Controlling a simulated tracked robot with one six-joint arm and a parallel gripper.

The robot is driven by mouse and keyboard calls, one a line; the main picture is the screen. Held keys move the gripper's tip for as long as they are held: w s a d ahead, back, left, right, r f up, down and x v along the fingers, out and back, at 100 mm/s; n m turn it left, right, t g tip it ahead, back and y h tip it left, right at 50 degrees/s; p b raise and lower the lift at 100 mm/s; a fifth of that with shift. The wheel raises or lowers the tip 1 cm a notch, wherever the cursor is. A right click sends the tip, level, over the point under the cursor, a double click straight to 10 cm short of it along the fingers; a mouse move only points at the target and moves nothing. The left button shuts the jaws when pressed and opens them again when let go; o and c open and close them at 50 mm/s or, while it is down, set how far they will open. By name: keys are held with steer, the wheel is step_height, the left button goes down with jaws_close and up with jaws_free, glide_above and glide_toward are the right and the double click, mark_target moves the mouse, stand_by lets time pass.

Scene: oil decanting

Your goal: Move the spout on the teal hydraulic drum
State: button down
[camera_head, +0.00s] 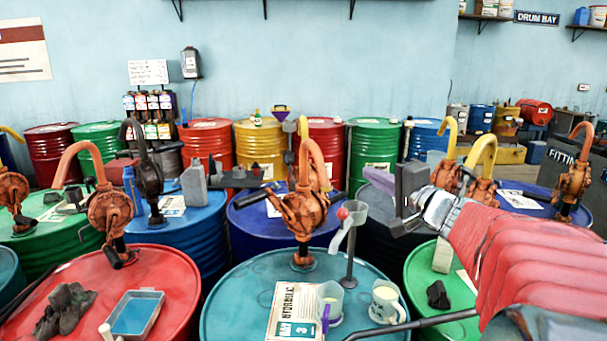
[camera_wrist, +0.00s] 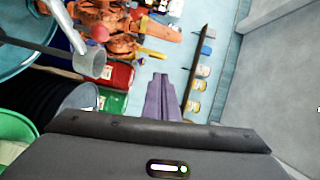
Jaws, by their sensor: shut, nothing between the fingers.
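The teal hydraulic drum (camera_head: 240,300) stands at the front centre. An orange pump (camera_head: 303,213) is upright on its lid, with a curved orange spout (camera_head: 314,150) at the top. The ball (camera_wrist: 99,33) and grey cup (camera_wrist: 89,64) also show at the upper left in the wrist view.
A measuring jug (camera_head: 330,298), a mug (camera_head: 385,302) and a label sheet (camera_head: 292,310) sit on the teal lid. A red drum (camera_head: 170,275) stands left and a green drum (camera_head: 425,265) right. Other drums with tall pumps crowd behind.

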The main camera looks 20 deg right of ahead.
mark_target(325, 167)
steer(key=w+a, duration=0.4)
steer(key=w, duration=0.5)
steer(key=shift+a+f, duration=0.15)
steer(key=shift+f, duration=0.25)
steer(key=shift+w+a, duration=0.1)
steer(key=shift+a, duration=1.1)
steer(key=shift+d, duration=0.1)
